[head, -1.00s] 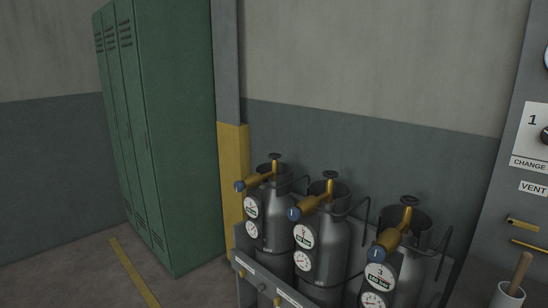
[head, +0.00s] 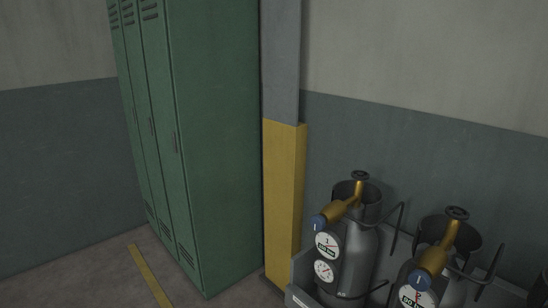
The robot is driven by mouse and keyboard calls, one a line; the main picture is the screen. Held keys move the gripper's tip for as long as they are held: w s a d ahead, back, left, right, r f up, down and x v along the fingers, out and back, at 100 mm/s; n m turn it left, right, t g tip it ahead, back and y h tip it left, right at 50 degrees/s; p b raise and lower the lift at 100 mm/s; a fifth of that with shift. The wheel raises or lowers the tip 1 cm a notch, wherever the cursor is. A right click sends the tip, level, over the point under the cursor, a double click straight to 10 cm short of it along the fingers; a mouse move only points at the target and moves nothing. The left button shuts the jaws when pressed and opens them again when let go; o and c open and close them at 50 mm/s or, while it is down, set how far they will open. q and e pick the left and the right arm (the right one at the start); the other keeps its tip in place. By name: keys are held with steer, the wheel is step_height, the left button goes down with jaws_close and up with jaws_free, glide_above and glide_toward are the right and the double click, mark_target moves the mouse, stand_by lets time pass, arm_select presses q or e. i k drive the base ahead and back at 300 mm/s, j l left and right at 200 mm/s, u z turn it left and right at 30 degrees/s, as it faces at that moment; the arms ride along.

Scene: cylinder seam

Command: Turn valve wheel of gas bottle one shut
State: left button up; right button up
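A dark collar partly surrounds the valve. How far the wheel is turned cannot be told. Neither of my grippers shows in the head view.
A second gas bottle (head: 455,289) stands to the right, with its own wheel (head: 457,213). The grey rack (head: 302,295) holds them. A yellow and grey pillar (head: 284,190) and green lockers (head: 215,150) stand to the left. Floor with a yellow line (head: 150,275) is clear at lower left.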

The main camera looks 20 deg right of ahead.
mark_target(361, 176)
steer(key=i+j+z, duration=0.2)
steer(key=i, duration=0.4)
steer(key=i+j+z, duration=0.2)
steer(key=i, duration=0.35)
steer(key=i+l, duration=0.05)
steer(key=l, duration=0.05)
